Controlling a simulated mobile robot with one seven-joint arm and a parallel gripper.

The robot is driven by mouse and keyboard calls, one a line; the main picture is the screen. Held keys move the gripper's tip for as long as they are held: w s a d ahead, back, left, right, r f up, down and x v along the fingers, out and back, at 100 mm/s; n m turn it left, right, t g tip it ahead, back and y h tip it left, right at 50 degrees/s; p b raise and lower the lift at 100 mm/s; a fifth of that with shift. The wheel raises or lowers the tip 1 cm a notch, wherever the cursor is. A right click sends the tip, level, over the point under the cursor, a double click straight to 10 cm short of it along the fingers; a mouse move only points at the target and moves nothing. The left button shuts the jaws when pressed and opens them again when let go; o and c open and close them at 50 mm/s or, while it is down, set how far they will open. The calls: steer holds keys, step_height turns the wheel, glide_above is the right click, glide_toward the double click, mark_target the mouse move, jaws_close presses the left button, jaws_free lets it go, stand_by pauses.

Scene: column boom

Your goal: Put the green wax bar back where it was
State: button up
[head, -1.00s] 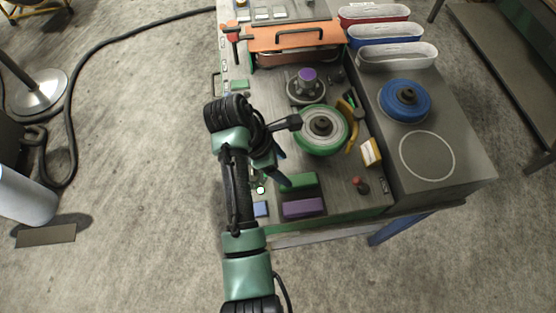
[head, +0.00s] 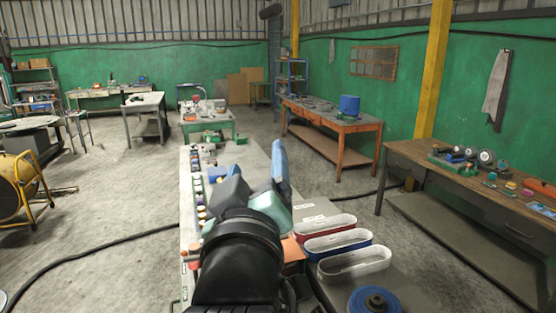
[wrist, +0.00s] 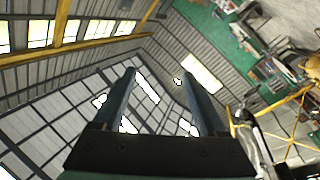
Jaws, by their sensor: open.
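I cannot make out the green wax bar in either current view; the near part of the bench is hidden behind my arm or below the head picture. My gripper (wrist: 156,74) is open and empty in the wrist view, its two blue fingers well apart against the roof and walls. In the head view one blue finger (head: 280,160) stands up above the long bench (head: 252,158). My arm covers the middle of that bench.
White, blue and red belts (head: 330,234) lie right of my arm, with a blue wheel (head: 375,300) nearer. Small jars (head: 199,196) line the bench's left edge. A right-hand workbench (head: 440,164) holds wheels and coloured blocks. Open floor (head: 110,205) lies left.

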steer(key=s+d+r+m+t, duration=0.3)
steer(key=s+r+m+t, duration=0.3)
steer(key=s+r, duration=0.9)
step_height(320, 180, up, 2)
steer(key=shift+r+t, duration=0.1)
steer(key=shift+t, duration=0.8)
step_height(320, 180, down, 10)
steer(key=b, duration=0.9)
steer(key=shift+a+r, duration=0.15)
steer(key=shift+a, duration=0.05)
